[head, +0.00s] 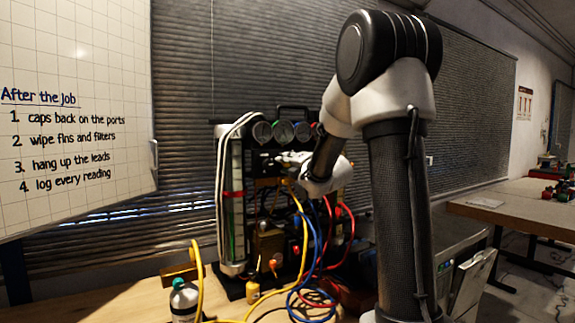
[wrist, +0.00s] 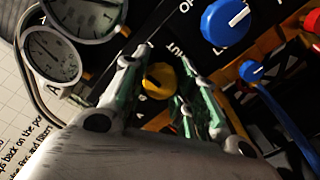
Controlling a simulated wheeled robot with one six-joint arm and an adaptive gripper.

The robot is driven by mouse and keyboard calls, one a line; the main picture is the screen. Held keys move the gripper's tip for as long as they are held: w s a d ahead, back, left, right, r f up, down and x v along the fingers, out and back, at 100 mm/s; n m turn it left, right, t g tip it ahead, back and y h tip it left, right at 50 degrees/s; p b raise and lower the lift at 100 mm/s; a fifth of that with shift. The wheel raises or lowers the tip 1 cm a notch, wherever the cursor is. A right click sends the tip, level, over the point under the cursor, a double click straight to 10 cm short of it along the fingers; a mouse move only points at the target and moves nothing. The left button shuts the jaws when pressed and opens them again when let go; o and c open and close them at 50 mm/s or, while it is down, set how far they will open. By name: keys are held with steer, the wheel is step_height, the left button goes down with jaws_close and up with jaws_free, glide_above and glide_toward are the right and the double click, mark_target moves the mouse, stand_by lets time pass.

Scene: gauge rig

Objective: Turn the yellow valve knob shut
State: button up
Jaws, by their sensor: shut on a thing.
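The yellow valve knob (wrist: 160,80) shows in the wrist view on the dark panel, between the two fingers of my gripper (wrist: 159,70). The fingers are closed on it, one on each side. Printed letters on the panel show just above the knob, partly covered. In the head view my gripper (head: 291,157) reaches the front of the gauge rig (head: 234,190) just below the row of gauges. My arm and gripper hide the yellow knob there. I cannot tell how far the knob is turned.
Gauges (wrist: 52,55) are at the left. Yellow, blue and red hoses (head: 318,240) hang in front of the rig. A bottle (head: 185,300) stands on the bench.

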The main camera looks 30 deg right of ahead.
steer(key=shift+m, duration=0.3)
steer(key=m, duration=0.3)
steer(key=shift+m, duration=0.3)
steer(key=m, duration=0.4)
steer(key=shift+m, duration=0.3)
steer(key=m, duration=0.4)
steer(key=shift+m, duration=2.5)
steer(key=shift+c, duration=0.2)
steer(key=o, duration=1.1)
steer(key=shift+c, duration=0.2)
